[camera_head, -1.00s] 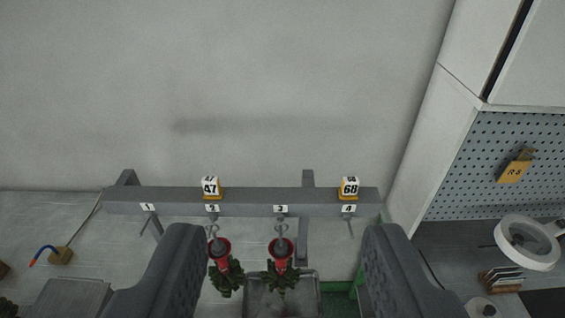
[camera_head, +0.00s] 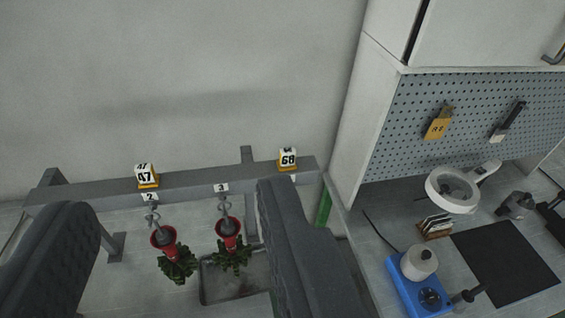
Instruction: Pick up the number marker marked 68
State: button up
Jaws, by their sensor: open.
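The number marker marked 68 (camera_head: 288,160) is a white block on a yellow base. It sits on top of the grey rail (camera_head: 100,189), near its right end. A second marker, marked 47 (camera_head: 147,176), sits on the same rail to the left. My gripper (camera_head: 170,222) is open and empty, its two dark grey fingers low in the picture. The left finger hides part of the rail's left side.
To the right stand a white cabinet, a pegboard (camera_head: 460,110), a ring lamp (camera_head: 452,190), a blue device (camera_head: 420,290) and a black mat (camera_head: 505,262).

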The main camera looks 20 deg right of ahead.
aim_at(287, 157)
jog(key=z, duration=1.95)
jog(key=k, duration=1.1)
jog(key=u, duration=1.25)
jog(key=i, duration=1)
jog(key=z, duration=0.05)
